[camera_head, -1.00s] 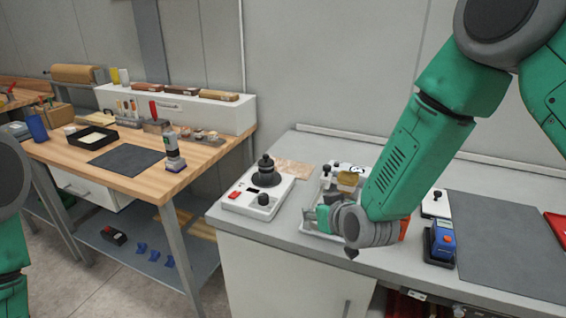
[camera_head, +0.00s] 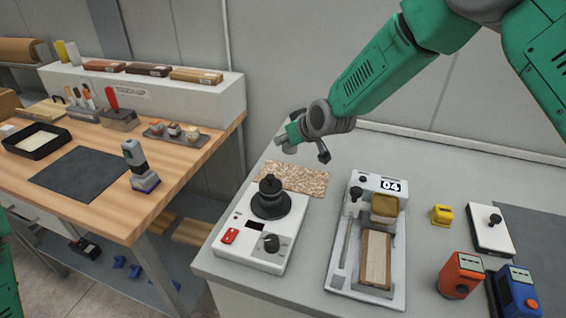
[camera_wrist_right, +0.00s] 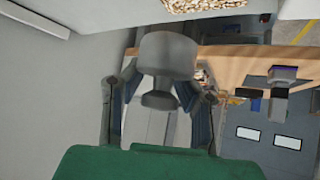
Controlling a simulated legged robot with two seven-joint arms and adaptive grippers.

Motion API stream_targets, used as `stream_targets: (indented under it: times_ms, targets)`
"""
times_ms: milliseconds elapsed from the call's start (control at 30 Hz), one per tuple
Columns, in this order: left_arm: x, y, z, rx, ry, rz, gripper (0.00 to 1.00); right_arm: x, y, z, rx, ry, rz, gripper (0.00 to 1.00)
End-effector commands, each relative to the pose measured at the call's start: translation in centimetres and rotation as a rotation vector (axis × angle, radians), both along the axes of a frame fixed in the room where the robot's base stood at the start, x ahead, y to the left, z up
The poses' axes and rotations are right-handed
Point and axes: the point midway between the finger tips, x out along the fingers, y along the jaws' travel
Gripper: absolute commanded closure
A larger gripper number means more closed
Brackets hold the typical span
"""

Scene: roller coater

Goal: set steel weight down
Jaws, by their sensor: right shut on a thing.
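The steel weight (camera_wrist_right: 168,58), a grey cylinder with a narrower knob, is between the fingers of my right gripper (camera_wrist_right: 160,100) in the right wrist view. That gripper is shut on it. In the head view my right gripper (camera_head: 304,134) is raised above and behind a speckled tan mat (camera_head: 292,177) on the grey counter; the weight is hard to make out there. The mat also shows at the top of the wrist view (camera_wrist_right: 204,6). My left gripper is out of view.
A white device with a dark stepped top (camera_head: 262,240) stands in front of the mat. The coater marked 04 (camera_head: 395,213), holding a wooden panel (camera_head: 376,260), is to its right. A yellow block (camera_head: 442,215), an orange unit (camera_head: 461,274) and a blue unit (camera_head: 517,292) stand farther right.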

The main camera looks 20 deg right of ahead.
Motion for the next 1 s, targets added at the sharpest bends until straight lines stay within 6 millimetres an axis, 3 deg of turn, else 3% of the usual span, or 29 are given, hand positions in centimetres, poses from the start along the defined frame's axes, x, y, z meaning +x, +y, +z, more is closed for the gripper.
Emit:
stream_targets:
  times_ms: [133, 533, 967, 1000]
  targets:
    - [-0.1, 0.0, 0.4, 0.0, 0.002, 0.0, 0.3, 0.2, -0.3, -3.3, 0.004, 0.008, -0.003, 1.0]
    - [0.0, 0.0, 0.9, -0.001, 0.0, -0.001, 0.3, 0.4, 0.2, -8.2, -0.002, 0.005, -0.001, 1.0]
    - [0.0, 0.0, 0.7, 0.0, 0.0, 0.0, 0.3, 0.4, -0.2, -9.4, 0.001, 0.004, -0.002, 1.0]
    - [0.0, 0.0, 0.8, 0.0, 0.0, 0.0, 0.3, 0.4, -0.2, -9.5, 0.002, 0.006, -0.002, 0.63]
